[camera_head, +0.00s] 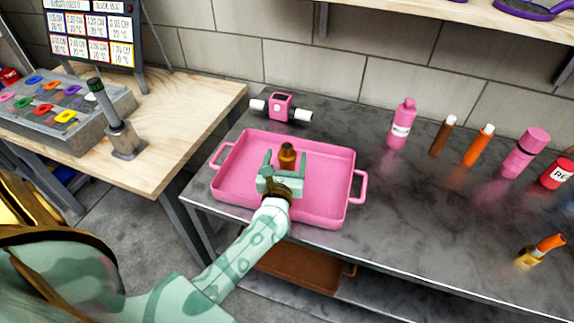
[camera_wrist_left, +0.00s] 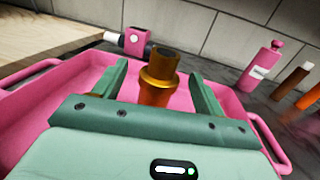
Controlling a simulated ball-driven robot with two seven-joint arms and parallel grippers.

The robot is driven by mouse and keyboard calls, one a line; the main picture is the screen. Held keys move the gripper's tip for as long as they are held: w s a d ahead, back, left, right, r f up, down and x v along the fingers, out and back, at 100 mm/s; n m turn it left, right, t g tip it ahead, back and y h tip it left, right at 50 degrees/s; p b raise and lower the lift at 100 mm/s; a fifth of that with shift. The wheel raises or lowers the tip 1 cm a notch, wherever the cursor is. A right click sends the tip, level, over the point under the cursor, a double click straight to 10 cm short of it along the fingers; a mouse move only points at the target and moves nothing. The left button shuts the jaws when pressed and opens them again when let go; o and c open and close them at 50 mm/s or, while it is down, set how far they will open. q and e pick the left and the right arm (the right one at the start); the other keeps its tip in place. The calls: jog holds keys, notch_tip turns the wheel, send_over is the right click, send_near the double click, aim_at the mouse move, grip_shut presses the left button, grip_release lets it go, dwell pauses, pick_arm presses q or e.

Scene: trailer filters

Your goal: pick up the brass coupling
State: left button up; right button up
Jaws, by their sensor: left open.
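The brass coupling (camera_head: 287,157) stands in the pink tray (camera_head: 329,203) on the grey worktop. It is gold and orange-brown with a wider collar. In the left wrist view the coupling (camera_wrist_left: 158,78) is upright between the two spread fingers, with a gap on each side. My left gripper (camera_head: 286,163) is open, over the tray; it also shows in the left wrist view (camera_wrist_left: 161,82). The coupling's lower end is hidden behind the gripper body. My right gripper is not in view.
A pink device with white ends (camera_head: 281,107) sits behind the tray. A pink bottle (camera_head: 401,125), a brown tube (camera_head: 443,136) and an orange tube (camera_head: 478,146) stand to the right. An orange-tipped brass piece (camera_head: 541,250) lies at the front right.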

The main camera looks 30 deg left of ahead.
pick_arm(q)
jog(key=x, duration=0.4)
jog(key=shift+w+a+f+b, duration=0.1)
jog(key=shift+w+f+b, duration=0.15)
jog(key=shift+b, duration=0.05)
jog(key=shift+s, duration=0.1)
jog(key=c, duration=1.2)
